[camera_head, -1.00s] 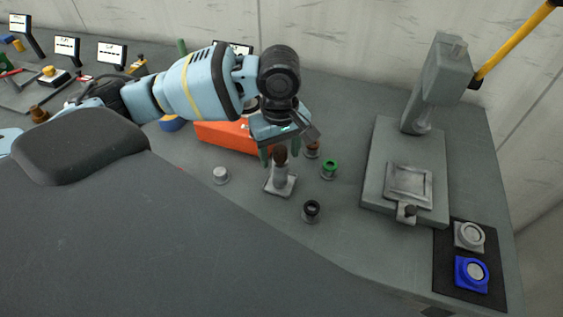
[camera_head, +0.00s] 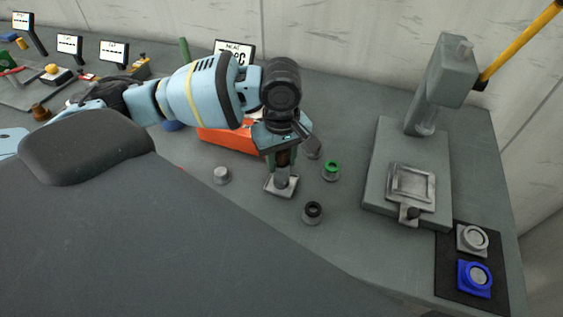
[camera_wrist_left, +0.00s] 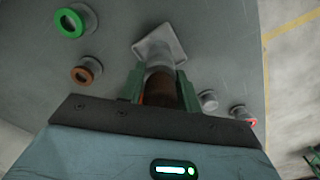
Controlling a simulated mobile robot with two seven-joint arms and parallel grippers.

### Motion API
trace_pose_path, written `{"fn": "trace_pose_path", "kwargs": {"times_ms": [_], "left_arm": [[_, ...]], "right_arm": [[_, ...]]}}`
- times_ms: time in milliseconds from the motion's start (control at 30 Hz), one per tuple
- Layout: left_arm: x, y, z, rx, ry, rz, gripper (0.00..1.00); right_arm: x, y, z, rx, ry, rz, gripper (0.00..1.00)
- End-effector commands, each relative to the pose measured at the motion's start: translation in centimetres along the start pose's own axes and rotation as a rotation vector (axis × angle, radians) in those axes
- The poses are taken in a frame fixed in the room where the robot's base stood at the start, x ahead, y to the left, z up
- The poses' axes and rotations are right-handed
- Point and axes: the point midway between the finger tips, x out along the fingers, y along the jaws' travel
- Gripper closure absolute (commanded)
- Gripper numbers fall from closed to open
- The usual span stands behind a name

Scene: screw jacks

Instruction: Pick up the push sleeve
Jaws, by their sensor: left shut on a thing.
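The push sleeve (camera_head: 281,181) looks like an upright grey cylinder with a brown upper part, standing at a square grey base plate (camera_head: 273,191). My left gripper (camera_head: 282,163) is above the base, with its green fingers shut on the brown upper part. In the left wrist view, the sleeve's brown part (camera_wrist_left: 160,94) sits between the two fingers, and the grey base plate (camera_wrist_left: 150,46) lies beyond it. I cannot tell whether the sleeve still rests in the base. The gripper hides the sleeve's top in the head view. My right gripper is not in view.
An orange box (camera_head: 225,139) is behind my gripper. A grey press (camera_head: 378,178) stands right. A dark mat (camera_head: 455,285) holds grey and blue parts.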

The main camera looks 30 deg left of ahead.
Motion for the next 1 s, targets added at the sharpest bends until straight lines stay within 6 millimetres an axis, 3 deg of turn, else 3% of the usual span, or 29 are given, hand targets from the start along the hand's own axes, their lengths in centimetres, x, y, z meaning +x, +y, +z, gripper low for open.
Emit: {"fn": "trace_pose_path", "kwargs": {"times_ms": [267, 533, 1000], "left_arm": [[-0.7, 0.1, 0.0, 0.0, 0.0, 0.003, 0.98], [-4.0, 0.1, 0.0, 0.0, 0.0, 0.006, 0.98], [-4.8, -11.2, 2.4, -0.002, 0.004, -0.001, 0.98]], "right_arm": [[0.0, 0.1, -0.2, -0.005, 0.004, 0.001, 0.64], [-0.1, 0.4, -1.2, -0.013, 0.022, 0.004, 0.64], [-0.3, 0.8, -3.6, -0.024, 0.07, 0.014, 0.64]]}}
